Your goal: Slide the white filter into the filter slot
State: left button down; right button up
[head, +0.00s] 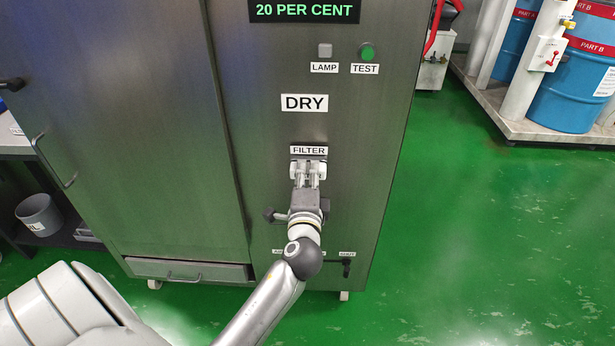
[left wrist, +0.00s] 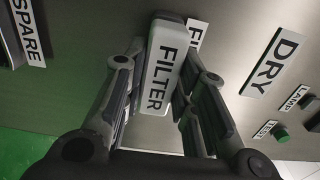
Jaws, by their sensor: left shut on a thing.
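The white filter (left wrist: 162,65), a white block lettered FILTER, sits between the fingers of my left gripper (left wrist: 155,95) in the left wrist view. The gripper is shut on it. In the head view my left gripper (head: 308,172) is at the cabinet front, just below the FILTER label (head: 309,150). Only a little of the white filter shows there, around the fingertips. The slot is hidden behind the filter and fingers, so I cannot tell how far in the filter is. My right gripper is not in view.
The steel cabinet (head: 290,200) carries a DRY label (head: 304,103), a lamp (head: 325,50), a green test button (head: 367,52) and a low black lever (head: 346,266). A SPARE label (left wrist: 28,32) shows in the wrist view. Blue drums (head: 570,95) stand far right; green floor between is clear.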

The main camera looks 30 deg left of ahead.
pick_arm(q)
jog(key=shift+w, duration=0.1)
jog(key=c, duration=1.1)
grip_release()
jog(key=v, duration=0.8)
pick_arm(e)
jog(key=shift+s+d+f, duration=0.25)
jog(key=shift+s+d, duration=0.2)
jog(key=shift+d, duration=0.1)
